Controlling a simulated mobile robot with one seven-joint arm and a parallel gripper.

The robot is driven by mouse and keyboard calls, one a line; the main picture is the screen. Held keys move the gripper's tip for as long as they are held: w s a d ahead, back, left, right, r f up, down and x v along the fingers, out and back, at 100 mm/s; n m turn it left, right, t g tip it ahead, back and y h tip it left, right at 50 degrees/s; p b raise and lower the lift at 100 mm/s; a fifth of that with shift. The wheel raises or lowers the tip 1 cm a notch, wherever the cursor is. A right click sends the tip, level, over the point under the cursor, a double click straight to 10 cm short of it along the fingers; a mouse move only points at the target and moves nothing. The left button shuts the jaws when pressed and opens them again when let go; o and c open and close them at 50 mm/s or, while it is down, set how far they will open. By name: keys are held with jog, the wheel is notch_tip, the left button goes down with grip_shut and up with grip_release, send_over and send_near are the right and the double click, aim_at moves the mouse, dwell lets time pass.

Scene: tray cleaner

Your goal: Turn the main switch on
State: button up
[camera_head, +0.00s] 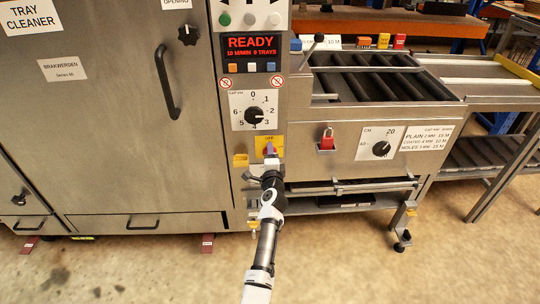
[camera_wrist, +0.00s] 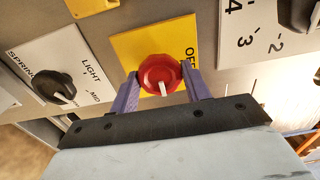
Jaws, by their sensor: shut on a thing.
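The main switch is a red round knob (camera_wrist: 160,70) with a white pointer mark, on a yellow plate (camera_wrist: 128,44) in the wrist view. An "OFF" label shows at the plate's right; the pointer mark faces down toward my gripper in that picture. The purple fingers of my gripper (camera_wrist: 160,78) stand on either side of the knob and are shut on it. In the head view the yellow plate (camera_head: 264,139) sits below the numbered dial, and my gripper (camera_head: 270,154) reaches it from below, hiding most of the knob.
The display (camera_head: 251,53) reads "READY", with 0 trays. A numbered dial (camera_head: 254,112) is just above the switch. A "SPRING/LIGHT" knob (camera_wrist: 57,88) is at the left in the wrist view.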

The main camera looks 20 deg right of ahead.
dwell(0.3)
jog(key=o, duration=1)
jog(key=shift+s, duration=0.1)
jog(key=p+v, duration=0.2)
jog(key=v, duration=1.1)
jog(key=shift+s+a, duration=0.1)
jog(key=shift+s, duration=0.2)
